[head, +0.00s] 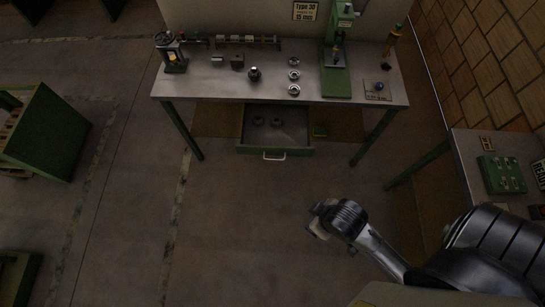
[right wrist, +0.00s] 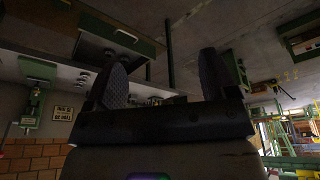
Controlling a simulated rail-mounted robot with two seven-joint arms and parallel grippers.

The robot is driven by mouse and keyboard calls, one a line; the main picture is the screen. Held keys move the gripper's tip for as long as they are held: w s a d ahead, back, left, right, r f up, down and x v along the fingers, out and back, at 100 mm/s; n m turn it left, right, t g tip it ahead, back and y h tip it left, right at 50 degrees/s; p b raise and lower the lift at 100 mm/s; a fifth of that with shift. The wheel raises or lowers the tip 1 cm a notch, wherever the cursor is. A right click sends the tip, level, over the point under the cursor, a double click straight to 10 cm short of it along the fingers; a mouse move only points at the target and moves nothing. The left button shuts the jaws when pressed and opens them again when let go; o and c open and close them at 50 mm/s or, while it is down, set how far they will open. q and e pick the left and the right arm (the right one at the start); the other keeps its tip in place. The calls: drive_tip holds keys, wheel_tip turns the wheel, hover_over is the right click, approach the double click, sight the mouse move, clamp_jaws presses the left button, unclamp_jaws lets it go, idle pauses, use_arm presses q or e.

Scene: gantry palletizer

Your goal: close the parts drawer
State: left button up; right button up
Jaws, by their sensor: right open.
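The parts drawer (head: 275,132) hangs pulled out under the workbench in the head view, with a few small dark parts inside. Its green front carries a pale bar handle (head: 275,156). In the right wrist view, which is upside down, the drawer (right wrist: 118,24) and its handle (right wrist: 126,35) show at upper left. My right gripper (head: 318,220) is in front of the drawer and to its right, apart from it. In the right wrist view the right gripper (right wrist: 163,60) has its two fingers spread with nothing between them. My left gripper is not in view.
The workbench (head: 210,88) bears a green press (head: 336,70), several metal rings and small fixtures. A side table (head: 470,160) with a green box (head: 501,174) stands at right. A green rack (head: 45,130) stands at left. The floor before the drawer is clear.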

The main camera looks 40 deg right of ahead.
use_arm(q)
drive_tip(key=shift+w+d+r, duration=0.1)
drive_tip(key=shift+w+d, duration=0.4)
use_arm(e)
drive_tip(key=shift+w+d+r, duration=0.15)
drive_tip(key=shift+w+d, duration=0.4)
drive_tip(key=shift+d, duration=0.1)
drive_tip(key=shift+c, duration=0.4)
